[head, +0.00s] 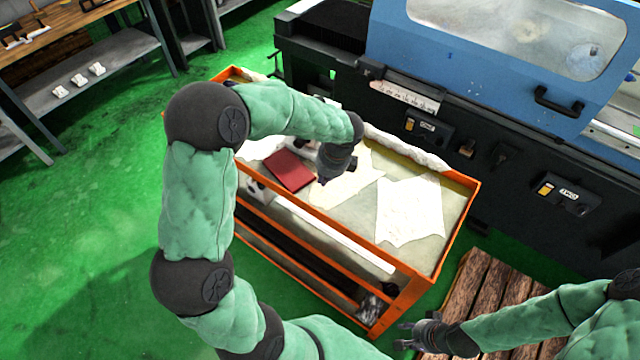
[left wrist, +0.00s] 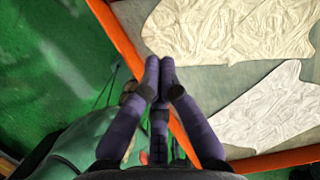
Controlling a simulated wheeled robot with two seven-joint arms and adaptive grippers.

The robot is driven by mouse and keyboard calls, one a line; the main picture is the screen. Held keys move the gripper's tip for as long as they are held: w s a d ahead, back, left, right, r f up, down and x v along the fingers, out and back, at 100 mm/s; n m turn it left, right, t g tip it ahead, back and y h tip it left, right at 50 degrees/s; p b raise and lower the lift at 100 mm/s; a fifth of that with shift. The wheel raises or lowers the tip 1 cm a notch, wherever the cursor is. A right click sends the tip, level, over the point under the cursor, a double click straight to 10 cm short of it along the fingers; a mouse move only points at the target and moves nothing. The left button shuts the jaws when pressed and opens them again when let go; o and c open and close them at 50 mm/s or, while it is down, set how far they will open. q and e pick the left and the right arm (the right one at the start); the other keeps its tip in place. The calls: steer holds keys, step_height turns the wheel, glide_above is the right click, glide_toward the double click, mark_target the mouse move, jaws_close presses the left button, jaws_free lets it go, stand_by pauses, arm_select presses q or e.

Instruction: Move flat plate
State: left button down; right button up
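A flat dark red plate-like thing (head: 290,170) lies on the top of the orange cart (head: 463,222), left of the pale cloths; I cannot tell for sure that it is the flat plate. My left gripper (head: 324,180) hangs over the cart top, just right of the red thing and apart from it. In the left wrist view its fingers (left wrist: 160,62) meet at the tips near the orange rim (left wrist: 118,38), with nothing visible between them. The red thing is not in that view. My right gripper (head: 402,337) is low at the bottom right, empty, its fingers apart.
Crumpled white cloths (head: 410,212) lie on the cart top, with bare top around them. The blue and black grinder (head: 480,80) stands behind the cart. A wooden pallet (head: 492,290) lies at the lower right. Shelves (head: 110,65) stand at the upper left. Green floor is clear at left.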

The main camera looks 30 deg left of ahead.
arm_select(q)
steer(key=v, duration=0.2)
steer(key=n+t+h+p, duration=0.35)
steer(key=n+p, duration=0.45)
steer(key=n, duration=0.6)
glide_above(310, 170)
steer(key=s, duration=0.2)
steer(key=shift+h, duration=0.35)
steer(key=x, duration=0.6)
steer(key=a+x, duration=0.1)
steer(key=x, duration=0.3)
steer(key=shift+w+p, duration=0.25)
steer(key=shift+p, duration=0.1)
steer(key=shift+s+a+b, duration=0.15)
steer(key=shift+s+b, duration=0.3)
steer(key=shift+b, duration=0.05)
steer(key=shift+s+a+b, duration=0.2)
steer(key=shift+s+b, duration=0.3)
steer(key=shift+s, duration=0.15)
steer(key=shift+d+f, duration=0.1)
